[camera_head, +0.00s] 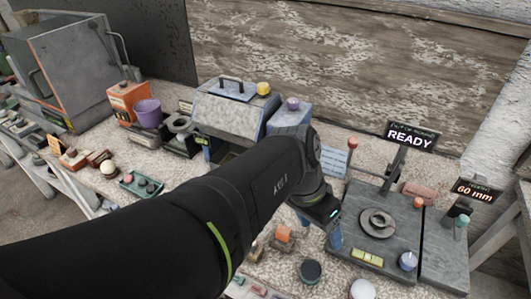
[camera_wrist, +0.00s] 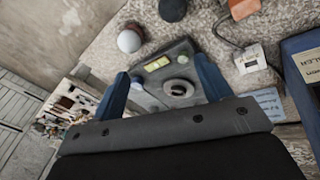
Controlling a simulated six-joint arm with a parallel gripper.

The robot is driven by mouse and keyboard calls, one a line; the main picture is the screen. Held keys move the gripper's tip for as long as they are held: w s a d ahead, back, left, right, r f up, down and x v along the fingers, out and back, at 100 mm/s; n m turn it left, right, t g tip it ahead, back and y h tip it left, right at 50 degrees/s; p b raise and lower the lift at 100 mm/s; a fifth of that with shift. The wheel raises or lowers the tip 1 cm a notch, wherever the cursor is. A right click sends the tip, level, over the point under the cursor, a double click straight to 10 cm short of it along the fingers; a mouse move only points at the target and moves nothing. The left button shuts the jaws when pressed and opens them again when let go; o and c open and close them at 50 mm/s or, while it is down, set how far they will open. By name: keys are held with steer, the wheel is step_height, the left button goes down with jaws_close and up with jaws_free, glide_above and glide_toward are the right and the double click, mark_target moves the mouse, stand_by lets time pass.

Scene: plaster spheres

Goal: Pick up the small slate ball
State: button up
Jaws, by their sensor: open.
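A dark grey round thing (camera_head: 310,270) lies on the bench at the front, below my gripper in the head view. It may be the slate ball, but I cannot tell for sure. A dark round thing also shows at the top edge of the wrist view (camera_wrist: 172,8), partly cut off. My gripper (camera_head: 318,226) is above the bench, left of the grey gauge plate. Its two blue fingers stand wide apart in the wrist view (camera_wrist: 163,68), with nothing held between them. My arm hides part of the bench.
The gauge plate (camera_head: 344,252) carries a round seat (camera_head: 378,222) and yellow blocks (camera_head: 367,257). A white ball (camera_head: 362,289) is at the front edge.

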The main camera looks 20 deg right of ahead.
steer(key=m+h, duration=0.1)
steer(key=h, duration=0.1)
glide_toward(308, 265)
steer(key=x, duration=0.3)
steer(key=shift+t, duration=0.4)
steer(key=shift+s+x, duration=0.15)
steer(key=shift+x, duration=1.75)
steer(key=shift+s+x, duration=0.1)
steer(key=shift+x, duration=1.75)
steer(key=shift+m, duration=0.3)
steer(key=shift+c, duration=0.2)
steer(key=c, duration=1.1)
